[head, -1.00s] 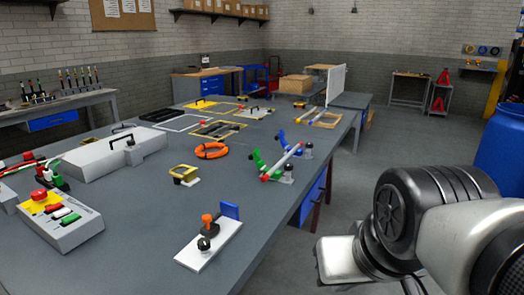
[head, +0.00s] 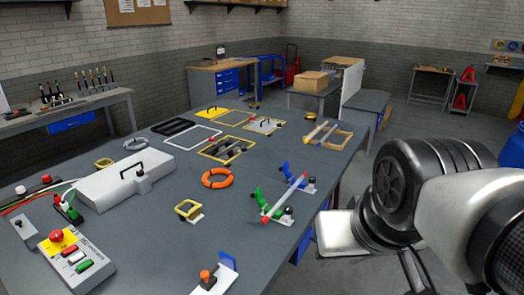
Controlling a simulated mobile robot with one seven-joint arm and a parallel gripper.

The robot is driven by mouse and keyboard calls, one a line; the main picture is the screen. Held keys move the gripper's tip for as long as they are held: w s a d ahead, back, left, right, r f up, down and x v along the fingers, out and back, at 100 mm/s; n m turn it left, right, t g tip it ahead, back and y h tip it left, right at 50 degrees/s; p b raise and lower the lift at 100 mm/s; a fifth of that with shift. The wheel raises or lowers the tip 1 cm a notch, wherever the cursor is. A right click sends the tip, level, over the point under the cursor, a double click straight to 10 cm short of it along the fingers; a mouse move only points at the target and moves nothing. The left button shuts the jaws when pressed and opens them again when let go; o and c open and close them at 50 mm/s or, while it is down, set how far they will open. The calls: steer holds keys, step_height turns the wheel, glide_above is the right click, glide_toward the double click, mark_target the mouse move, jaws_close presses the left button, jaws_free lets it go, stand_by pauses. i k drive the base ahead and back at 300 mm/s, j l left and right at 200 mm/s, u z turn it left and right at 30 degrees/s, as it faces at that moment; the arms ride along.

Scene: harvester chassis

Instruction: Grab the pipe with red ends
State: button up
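A pale pipe with red ends (head: 286,195) lies slanted across two supports on the right part of the grey workbench, in the head view. The near red end points toward the bench's front edge. My arm shows at the right, beyond the bench edge and apart from the pipe. My gripper's fingers cannot be made out.
The workbench (head: 160,235) carries an orange ring (head: 217,178), a yellow bracket (head: 188,210), a white case (head: 125,180) and a button box (head: 72,260). Another pipe-like part lies by a wooden tray (head: 337,140) at the far right. Floor right of the bench is open.

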mark_target(266, 218)
steer(key=i+l+u, duration=0.1)
steer(key=i+l, duration=0.15)
steer(key=i+l+u, duration=0.25)
steer(key=i+l, duration=0.25)
steer(key=l, duration=0.2)
steer(key=i+l+u, duration=0.15)
steer(key=l, duration=0.2)
steer(key=i+l+u, duration=0.1)
steer(key=i+l, duration=0.15)
steer(key=i+l+u, duration=0.1)
steer(key=l, duration=0.4)
steer(key=i, duration=0.1)
